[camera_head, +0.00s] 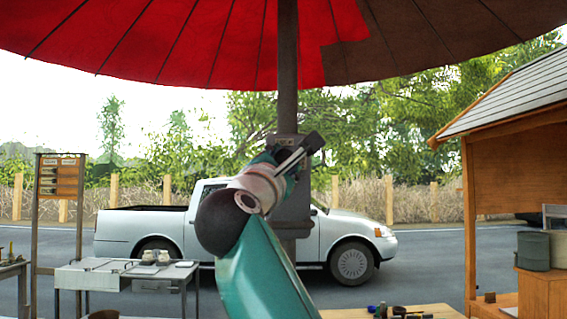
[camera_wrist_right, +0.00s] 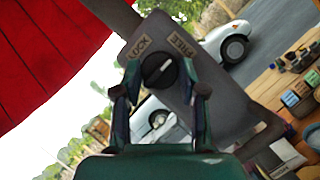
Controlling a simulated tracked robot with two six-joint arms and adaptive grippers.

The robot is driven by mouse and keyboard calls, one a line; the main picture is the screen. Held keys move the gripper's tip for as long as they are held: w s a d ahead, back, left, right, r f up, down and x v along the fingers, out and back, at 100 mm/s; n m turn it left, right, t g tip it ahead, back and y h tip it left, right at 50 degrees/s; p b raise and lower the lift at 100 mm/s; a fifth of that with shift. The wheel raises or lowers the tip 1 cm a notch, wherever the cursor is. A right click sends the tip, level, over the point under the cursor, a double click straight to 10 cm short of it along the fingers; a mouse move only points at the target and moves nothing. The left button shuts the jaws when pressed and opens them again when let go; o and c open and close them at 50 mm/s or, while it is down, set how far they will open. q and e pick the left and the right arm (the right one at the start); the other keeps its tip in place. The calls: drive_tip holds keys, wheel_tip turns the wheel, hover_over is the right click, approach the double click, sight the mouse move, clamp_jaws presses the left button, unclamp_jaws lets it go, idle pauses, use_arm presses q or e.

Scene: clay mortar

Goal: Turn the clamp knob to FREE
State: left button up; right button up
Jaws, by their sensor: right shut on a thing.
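The clamp knob (camera_wrist_right: 158,70) is a round black dial on the face of a grey clamp box (camera_wrist_right: 222,101). A LOCK label (camera_wrist_right: 138,47) and a FREE label (camera_wrist_right: 181,42) sit above it in the wrist view. The knob's pale mark leans to the upper right, on the FREE side. My right gripper (camera_wrist_right: 160,73) has a finger on each side of the knob and is shut on it. In the head view, the clamp box (camera_head: 292,213) is on the umbrella pole, with my right gripper (camera_head: 298,152) in front, hiding the knob. My left gripper is not in view.
The dark pole (camera_head: 288,60) carries a red and brown umbrella (camera_head: 180,45). A wooden table (camera_head: 440,311) with small items is at the lower right, by a wooden stall (camera_head: 468,215). A grey table (camera_head: 75,277) stands left. A white pickup (camera_head: 140,229) is behind.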

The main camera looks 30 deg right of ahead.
drive_tip(key=shift+d, duration=0.1)
drive_tip(key=o, duration=1.2)
drive_tip(key=shift+c, duration=0.2)
drive_tip(key=shift+s+a, duration=0.1)
drive_tip(key=shift+a, duration=0.1)
drive_tip(key=shift+s+a+f, duration=0.1)
drive_tip(key=shift+a, duration=0.05)
drive_tip(key=v, duration=1.1)
drive_tip(key=shift+s+f, duration=0.15)
